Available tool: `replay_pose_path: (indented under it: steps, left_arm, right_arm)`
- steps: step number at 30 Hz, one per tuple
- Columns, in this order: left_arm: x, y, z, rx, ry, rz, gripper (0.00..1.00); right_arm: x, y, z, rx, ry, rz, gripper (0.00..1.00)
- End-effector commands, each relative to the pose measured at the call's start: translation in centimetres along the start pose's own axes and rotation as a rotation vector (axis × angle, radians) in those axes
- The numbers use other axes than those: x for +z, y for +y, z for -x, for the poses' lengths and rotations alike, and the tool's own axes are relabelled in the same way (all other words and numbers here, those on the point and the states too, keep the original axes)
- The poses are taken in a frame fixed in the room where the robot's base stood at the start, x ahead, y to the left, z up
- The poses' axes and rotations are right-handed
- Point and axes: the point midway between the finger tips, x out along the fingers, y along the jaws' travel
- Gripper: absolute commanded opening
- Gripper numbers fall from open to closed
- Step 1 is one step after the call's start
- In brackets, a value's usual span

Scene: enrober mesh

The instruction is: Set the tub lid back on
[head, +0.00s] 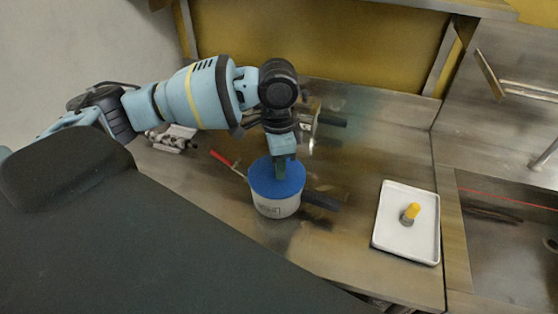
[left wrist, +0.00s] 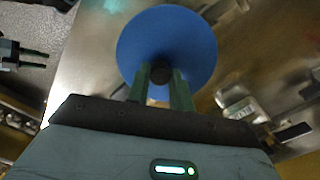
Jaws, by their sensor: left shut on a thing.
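The round blue lid (head: 262,184) is over the white tub (head: 276,208), roughly lined up with it. No clear gap shows between lid and rim, but I cannot tell whether it is fully seated. My left gripper (head: 281,172) points down and is shut on the lid's dark knob. In the left wrist view the lid (left wrist: 190,35) hides the tub, and the fingers (left wrist: 160,80) hold the knob from both sides. My right gripper (left wrist: 38,59) shows at the left edge of the left wrist view, open and empty, away from the lid.
A red-handled tool (head: 224,159) and a dark handle (head: 322,200) lie close beside the tub. Metal fittings (head: 172,140) lie farther left.

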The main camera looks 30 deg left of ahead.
Motion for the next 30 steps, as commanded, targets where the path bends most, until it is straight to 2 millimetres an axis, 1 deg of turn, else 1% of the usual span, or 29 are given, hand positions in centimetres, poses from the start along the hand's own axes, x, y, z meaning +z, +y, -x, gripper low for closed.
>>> replay_pose_path:
  steps: [18,19,24,30]
  left_arm:
    - [-0.03,-0.02,-0.61,0.0,0.001,0.0,0.0]
    - [-0.03,-0.03,-0.59,0.0,0.001,0.0,0.26]
    - [-0.02,-0.03,-0.59,0.0,0.001,0.0,0.48]
    - [-0.01,-0.02,-0.6,0.0,0.0,0.0,0.48]
  right_arm:
    - [0.03,0.0,0.0,0.0,-0.001,0.0,0.47]
    - [0.03,0.0,0.0,0.0,-0.001,0.0,0.47]
    - [0.03,0.0,0.0,0.0,-0.001,0.0,0.47]
    - [0.03,0.0,-0.01,0.0,-0.001,0.0,0.47]
